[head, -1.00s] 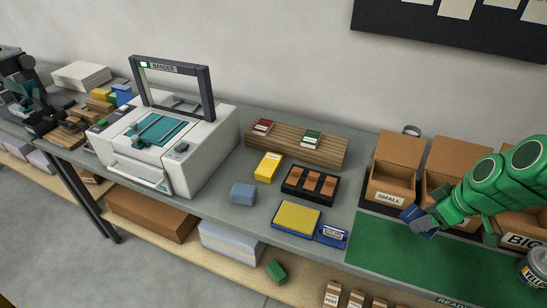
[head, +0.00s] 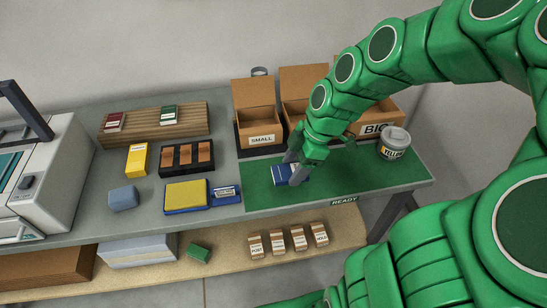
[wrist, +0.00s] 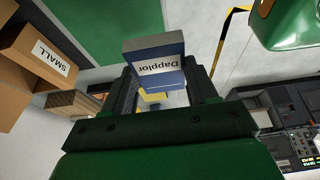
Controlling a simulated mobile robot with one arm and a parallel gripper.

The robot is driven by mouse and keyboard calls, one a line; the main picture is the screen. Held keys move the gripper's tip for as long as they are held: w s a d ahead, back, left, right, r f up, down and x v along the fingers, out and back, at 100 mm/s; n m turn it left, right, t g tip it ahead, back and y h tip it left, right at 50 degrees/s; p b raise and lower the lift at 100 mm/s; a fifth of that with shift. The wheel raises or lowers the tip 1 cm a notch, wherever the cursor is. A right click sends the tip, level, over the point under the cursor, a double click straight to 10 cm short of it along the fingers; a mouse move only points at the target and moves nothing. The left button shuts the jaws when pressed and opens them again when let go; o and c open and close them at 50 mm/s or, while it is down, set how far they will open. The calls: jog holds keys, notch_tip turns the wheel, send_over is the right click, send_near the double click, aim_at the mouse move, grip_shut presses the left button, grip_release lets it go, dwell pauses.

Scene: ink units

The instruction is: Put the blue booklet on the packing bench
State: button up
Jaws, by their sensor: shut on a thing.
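The blue booklet (head: 281,176) is between the fingers of my gripper (head: 293,174), seen over the left part of the green mat marked READY (head: 385,178) on the bench (head: 225,221). In the wrist view the booklet (wrist: 155,62) shows a white label reading "Dapplor", and the two dark fingers of my gripper (wrist: 165,88) are shut on its sides. I cannot tell whether the booklet touches the mat. My gripper hides part of it in the head view.
Open cartons stand behind the mat, marked SMALL (head: 259,140) and BIG (head: 376,129). A lidded tin (head: 394,145) stands at the mat's right. A yellow stamp pad (head: 186,195) and a small blue box (head: 226,196) lie left of the mat. The mat's front right is clear.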

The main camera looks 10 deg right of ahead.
jog(key=shift+w+a+f, duration=0.1)
jog(key=shift+w+f, duration=1.45)
jog(key=shift+w, duration=0.5)
jog(key=shift+w+d+f, duration=0.1)
jog(key=shift+w+f, duration=1.45)
jog(key=shift+w, duration=0.45)
jog(key=shift+w+a+f, duration=0.1)
jog(key=shift+w+f, duration=1.45)
jog(key=shift+w, duration=0.5)
jog(key=shift+f, duration=1.5)
jog(key=shift+f, duration=0.1)
jog(key=o, duration=1.1)
jog(key=shift+c, duration=0.2)
